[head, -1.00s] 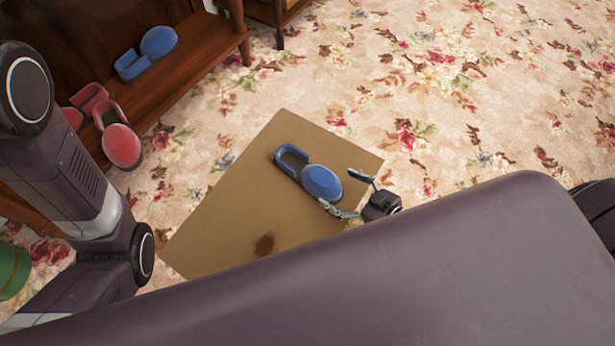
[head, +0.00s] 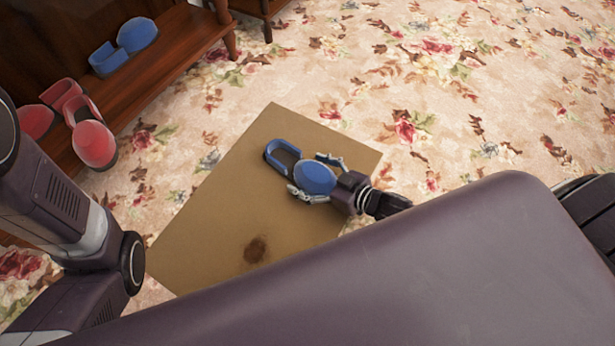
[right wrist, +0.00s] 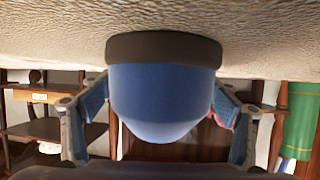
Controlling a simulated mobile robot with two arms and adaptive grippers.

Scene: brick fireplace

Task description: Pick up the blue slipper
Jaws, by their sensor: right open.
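A blue slipper (head: 315,179) with a dark sole lies on the brown mat (head: 215,220). Its rounded toe points toward my right gripper (head: 318,178), and its open heel loop points away to the upper left. My right gripper is open, with one finger on each side of the toe. In the right wrist view the blue toe (right wrist: 162,98) fills the middle between the two fingers, and gaps show on both sides. The left gripper is not visible; only part of my left arm shows in the head view.
A wooden shelf (head: 185,62) at the upper left holds another blue slipper (head: 137,35) and red slippers (head: 95,144). The mat has a dark stain (head: 255,248). The floral carpet (head: 440,110) to the right is clear.

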